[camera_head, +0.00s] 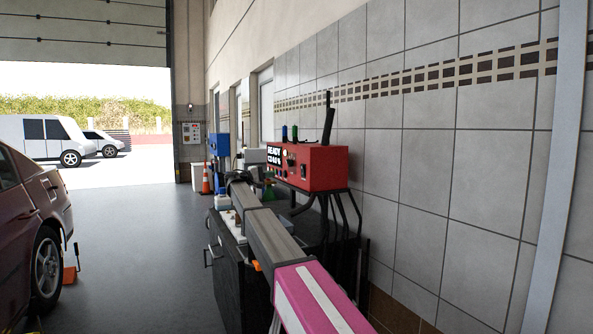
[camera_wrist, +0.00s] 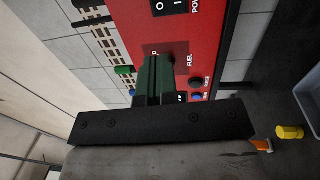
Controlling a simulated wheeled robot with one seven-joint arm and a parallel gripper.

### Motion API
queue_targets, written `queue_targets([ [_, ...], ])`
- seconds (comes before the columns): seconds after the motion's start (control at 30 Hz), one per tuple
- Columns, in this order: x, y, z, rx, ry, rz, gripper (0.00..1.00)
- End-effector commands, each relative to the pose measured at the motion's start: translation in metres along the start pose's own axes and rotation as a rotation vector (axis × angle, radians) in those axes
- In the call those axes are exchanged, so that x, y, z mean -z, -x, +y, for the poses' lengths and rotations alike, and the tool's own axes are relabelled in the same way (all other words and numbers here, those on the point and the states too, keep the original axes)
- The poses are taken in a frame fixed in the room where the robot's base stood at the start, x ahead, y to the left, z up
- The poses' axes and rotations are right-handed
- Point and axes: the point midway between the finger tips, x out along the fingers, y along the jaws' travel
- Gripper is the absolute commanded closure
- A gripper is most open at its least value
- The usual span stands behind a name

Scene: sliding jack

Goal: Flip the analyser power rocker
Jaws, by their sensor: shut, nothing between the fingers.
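The red analyser (camera_head: 322,167) stands on the dark cabinet by the tiled wall, with a lit display reading READY. Its black power rocker (camera_wrist: 170,7), marked O and I, shows at the top edge of the wrist view beside the POWER lettering, partly cut off. My gripper (camera_wrist: 154,62) is shut and empty, its dark green fingers in front of the red panel, below and a little left of the rocker in the wrist view. The fingers cover part of the panel near the FUEL label. I cannot tell whether they touch the panel.
The black cabinet (camera_head: 240,262) stands below my arm. Black hoses (camera_head: 352,212) hang from the analyser's right end. A yellow cylinder (camera_wrist: 289,132) lies at the right of the wrist view. A dark red car (camera_head: 30,215) is at left, with open floor (camera_head: 145,240) between.

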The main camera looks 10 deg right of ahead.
Motion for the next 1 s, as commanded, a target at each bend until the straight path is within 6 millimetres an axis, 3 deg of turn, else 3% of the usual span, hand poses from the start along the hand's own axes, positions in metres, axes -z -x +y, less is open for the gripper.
queue_targets([
  [0.27,0.0,-0.014,0.0,0.001,0.0,-0.001,1.0],
  [0.8,0.0,-0.11,0.0,0.0,0.0,-0.002,1.0],
  [1.0,0.001,-0.133,0.0,0.0,0.0,0.0,1.0],
])
